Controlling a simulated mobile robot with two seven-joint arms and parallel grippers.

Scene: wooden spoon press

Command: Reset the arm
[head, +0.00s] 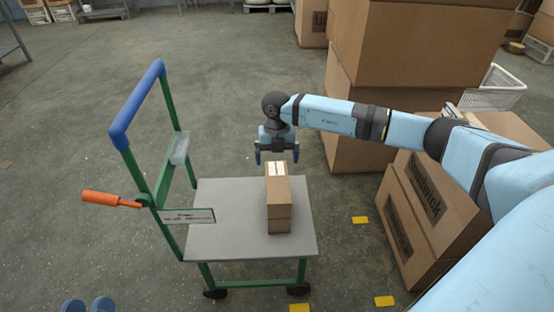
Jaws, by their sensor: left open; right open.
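My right arm reaches in from the right. Its gripper (277,157) points down and is open and empty, just above and behind a cardboard box with a pale tape strip (279,195). The box stands on the grey platform of a cart (225,238); a seam low on its front may mark a second box beneath. I cannot tell the exact gap between fingers and box.
The cart has a blue push bar (136,103) and an orange lever (112,199) on its left. Large cartons (362,140) stand behind my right arm, with more cartons (430,215) below it. Yellow floor marks (360,220) lie right of the cart. Floor to the left is clear.

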